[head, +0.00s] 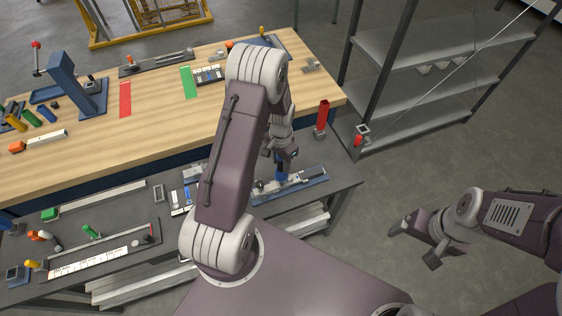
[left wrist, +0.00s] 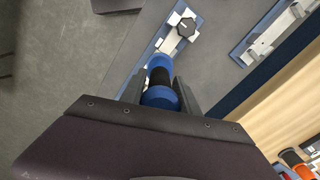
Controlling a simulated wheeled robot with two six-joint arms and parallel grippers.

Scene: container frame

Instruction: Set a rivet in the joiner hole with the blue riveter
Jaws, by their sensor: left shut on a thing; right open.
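The blue riveter (head: 281,171) stands over a long blue-edged fixture (head: 312,181) on the dark lower bench. My left gripper (head: 284,156) is shut on it from above. The left wrist view shows the riveter's blue and black body (left wrist: 160,96) between the two fingers, with the fixture's pale rail (left wrist: 160,43) and a dark knob (left wrist: 186,27) beyond. The joiner hole and any rivet cannot be made out, nor whether the riveter touches the fixture. My right gripper (head: 420,243) is open and empty over the floor at the right.
A wooden bench (head: 150,120) with coloured tools and strips lies behind the dark bench (head: 185,235). A red container (head: 322,117) stands near the right end. Metal shelving (head: 430,60) is at the back right. Floor below the shelving is clear.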

